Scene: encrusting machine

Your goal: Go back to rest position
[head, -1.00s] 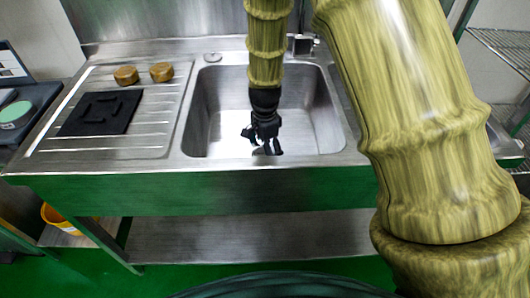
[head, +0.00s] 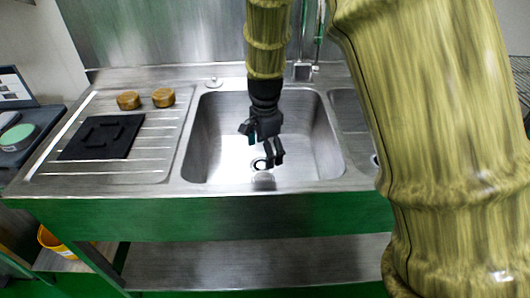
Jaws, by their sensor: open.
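My gripper (head: 264,156) hangs from my arm over the sink basin (head: 212,135), pointing down. Its black fingers are apart and nothing shows between them. It sits above the drain area of the basin, and I cannot tell its exact height over the bottom. My own thick arm links cover the right side of the view.
Left of the basin, a ribbed drainboard (head: 165,130) holds a black square mat (head: 102,136) and two round brown objects (head: 128,100) (head: 163,97). A faucet (head: 303,70) stands behind the basin. A dark device with a green disc (head: 17,137) is at far left. An orange bucket (head: 50,240) is below.

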